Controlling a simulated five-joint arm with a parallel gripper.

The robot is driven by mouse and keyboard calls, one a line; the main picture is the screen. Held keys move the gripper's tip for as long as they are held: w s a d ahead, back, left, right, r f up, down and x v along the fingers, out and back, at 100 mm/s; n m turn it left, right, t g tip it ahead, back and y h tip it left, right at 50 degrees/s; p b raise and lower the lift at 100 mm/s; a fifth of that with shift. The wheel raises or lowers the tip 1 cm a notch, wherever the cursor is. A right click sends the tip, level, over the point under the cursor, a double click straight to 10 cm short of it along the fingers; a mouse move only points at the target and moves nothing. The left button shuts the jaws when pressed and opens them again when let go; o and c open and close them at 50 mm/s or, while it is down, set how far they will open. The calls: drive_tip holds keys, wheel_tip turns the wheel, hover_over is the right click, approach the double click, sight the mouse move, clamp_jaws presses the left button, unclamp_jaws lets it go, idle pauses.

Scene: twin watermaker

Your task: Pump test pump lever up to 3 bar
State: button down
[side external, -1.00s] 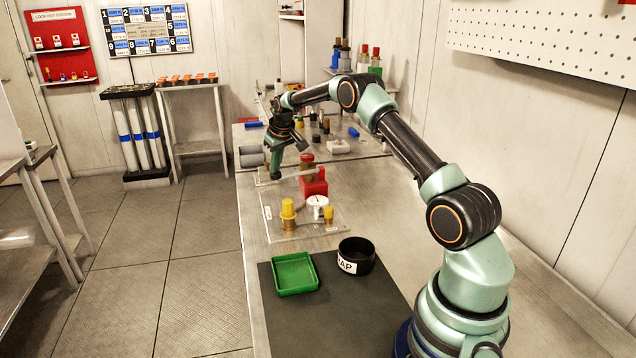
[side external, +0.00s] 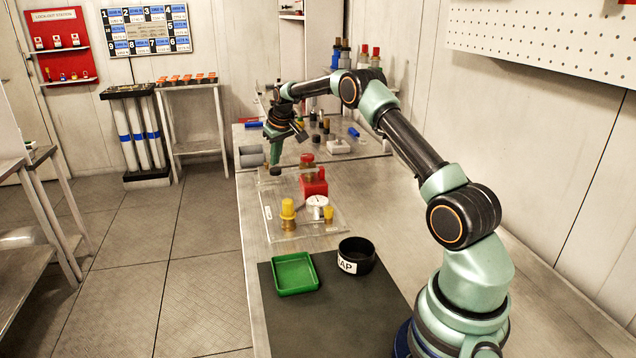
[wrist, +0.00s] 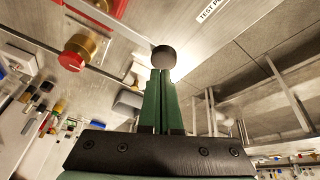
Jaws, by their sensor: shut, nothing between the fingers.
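The test pump is a red block (side external: 314,183) with a red knob on a brass stem (side external: 307,160), on the bench. Its pale lever reaches left in the side view and ends in a black ball knob (side external: 275,171). My gripper (side external: 274,161) is shut and empty, pointing down just above that knob. In the wrist view the knob (wrist: 163,57) is at the tips of my closed green fingers (wrist: 162,73); I cannot tell whether they touch. The red knob also shows in the wrist view (wrist: 76,52). No pressure reading is legible.
A clear plate with yellow-capped fittings (side external: 288,208) and a white round part (side external: 317,202) is nearer the camera. A green tray (side external: 294,274) and a black labelled bowl (side external: 356,256) sit on the dark mat (side external: 325,320). Small parts crowd the bench behind.

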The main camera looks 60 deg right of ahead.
sight(277, 170)
drive_tip(key=shift+f, duration=2.35)
drive_tip(key=shift+r, duration=2.5)
drive_tip(key=shift+f, duration=0.1)
idle(2.0)
idle(0.3)
wheel_tip(277, 170, up, 6)
idle(0.6)
